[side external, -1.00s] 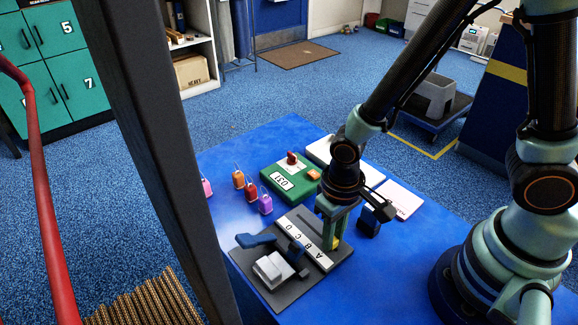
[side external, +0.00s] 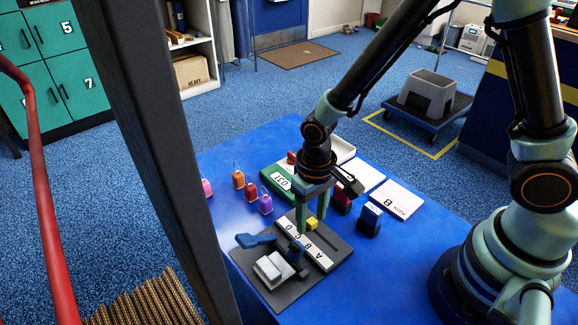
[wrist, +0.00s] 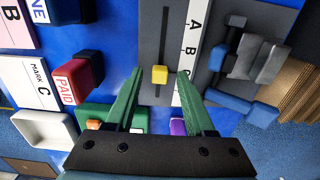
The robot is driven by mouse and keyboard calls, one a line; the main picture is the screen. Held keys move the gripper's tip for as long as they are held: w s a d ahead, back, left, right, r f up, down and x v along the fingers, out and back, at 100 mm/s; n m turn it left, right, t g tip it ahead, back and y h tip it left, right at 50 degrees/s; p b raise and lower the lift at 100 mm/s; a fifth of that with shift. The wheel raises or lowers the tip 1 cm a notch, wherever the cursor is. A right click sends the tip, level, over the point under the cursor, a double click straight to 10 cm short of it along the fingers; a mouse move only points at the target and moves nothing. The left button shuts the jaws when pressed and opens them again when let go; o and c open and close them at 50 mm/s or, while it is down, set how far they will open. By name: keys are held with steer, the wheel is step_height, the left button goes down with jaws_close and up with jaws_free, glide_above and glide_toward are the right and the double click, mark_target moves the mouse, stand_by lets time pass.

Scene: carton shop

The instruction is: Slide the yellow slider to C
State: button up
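The yellow slider (side external: 312,224) stands in a dark slot on the grey board (side external: 338,250), beside the white letter strip (side external: 314,250) marked A to D. In the wrist view the slider (wrist: 159,75) is level with the letter C (wrist: 184,75). D is hidden there by a finger. My gripper (wrist: 160,72) is open, with one green finger on each side of the slider. A gap shows on both sides, so the fingers do not grip it. In the side view my gripper (side external: 312,226) points down at the board, one finger partly in front of the strip.
A blue-handled clamp (side external: 256,240) with grey blocks (side external: 272,268) sits on the board, left of the strip. Behind are several small padlock-like tags (side external: 251,192) and a green box (side external: 277,176). Red (side external: 342,205) and blue (side external: 369,219) stamps stand right, near a pink card (side external: 396,200).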

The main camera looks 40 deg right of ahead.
mark_target(312, 220)
stand_by(0.3)
step_height(312, 220, up, 12)
stand_by(0.6)
steer(key=s+d+r+t, duration=0.2)
steer(key=d+r+t, duration=0.3)
steer(key=d+r, duration=0.6)
steer(key=shift+s+d+t, duration=0.3)
steer(key=shift+d, duration=0.65)
